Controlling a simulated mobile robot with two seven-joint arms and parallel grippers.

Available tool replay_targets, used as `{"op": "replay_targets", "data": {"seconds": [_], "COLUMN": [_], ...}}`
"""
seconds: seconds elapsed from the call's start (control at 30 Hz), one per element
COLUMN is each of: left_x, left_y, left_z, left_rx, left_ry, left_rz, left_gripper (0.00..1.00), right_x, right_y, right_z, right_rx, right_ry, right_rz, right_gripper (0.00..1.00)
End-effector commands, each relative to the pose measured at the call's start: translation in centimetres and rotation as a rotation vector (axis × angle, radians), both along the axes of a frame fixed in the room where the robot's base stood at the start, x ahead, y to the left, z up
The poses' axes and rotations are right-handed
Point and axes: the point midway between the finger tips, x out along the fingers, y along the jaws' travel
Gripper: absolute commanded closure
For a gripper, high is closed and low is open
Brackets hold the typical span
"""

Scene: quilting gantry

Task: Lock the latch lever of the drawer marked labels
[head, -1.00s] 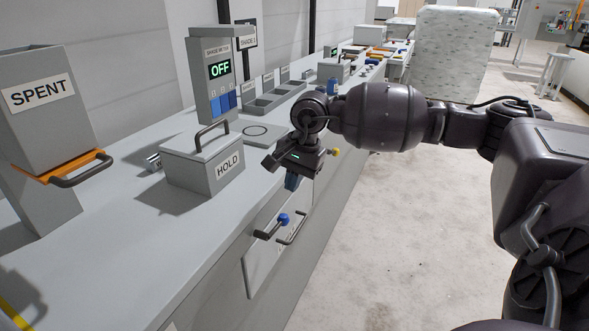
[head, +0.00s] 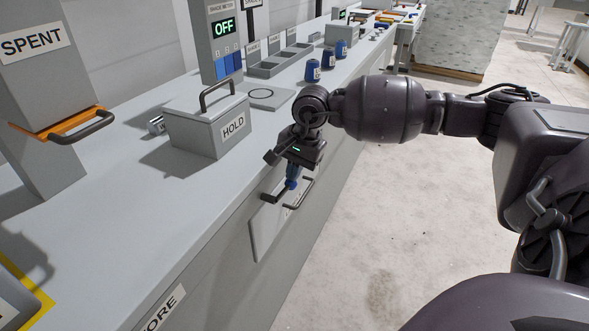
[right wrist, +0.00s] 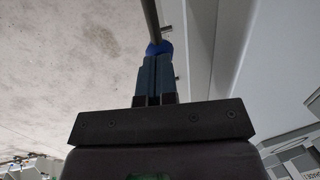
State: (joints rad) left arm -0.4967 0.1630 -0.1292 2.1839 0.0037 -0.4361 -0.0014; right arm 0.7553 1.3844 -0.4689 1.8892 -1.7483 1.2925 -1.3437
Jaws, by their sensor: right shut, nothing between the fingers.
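A grey drawer front (head: 264,232) is set in the side of the bench. It bears a dark latch lever (head: 271,201) with a blue knob (head: 291,185) and a dark bar handle (head: 301,193). The drawer's label is not readable here. My right gripper (head: 292,177) is shut and empty, pointing down with its fingertips at the blue knob. In the right wrist view the blue knob (right wrist: 158,47) shows just beyond the closed fingers (right wrist: 155,68); I cannot tell whether they touch. My left gripper is not in view.
On the bench stand a grey HOLD box (head: 207,132) with a handle, a SPENT bin (head: 45,70), a post reading OFF (head: 224,40) and several blue spools (head: 313,70). The floor (head: 400,200) right of the bench is clear.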

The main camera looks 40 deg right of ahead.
Motion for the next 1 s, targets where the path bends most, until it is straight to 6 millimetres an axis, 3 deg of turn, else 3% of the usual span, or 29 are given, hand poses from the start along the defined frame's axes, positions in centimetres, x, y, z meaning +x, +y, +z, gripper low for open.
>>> {"op": "replay_targets", "data": {"seconds": [0.37, 0.57, 1.0], "left_x": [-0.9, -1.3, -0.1], "left_y": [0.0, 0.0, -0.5], "left_z": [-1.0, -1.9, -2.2], "left_rx": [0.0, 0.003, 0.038], "left_ry": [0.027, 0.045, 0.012], "left_rz": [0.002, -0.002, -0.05], "left_gripper": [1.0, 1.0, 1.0], "right_x": [0.1, 0.2, 0.1], "right_y": [-0.3, -0.6, -0.2], "right_z": [-1.2, -2.7, -6.4], "right_rx": [0.096, 0.239, 0.629], "right_ry": [0.044, 0.107, 0.268], "right_rz": [-0.002, -0.005, -0.006], "right_gripper": [1.0, 1.0, 1.0]}}
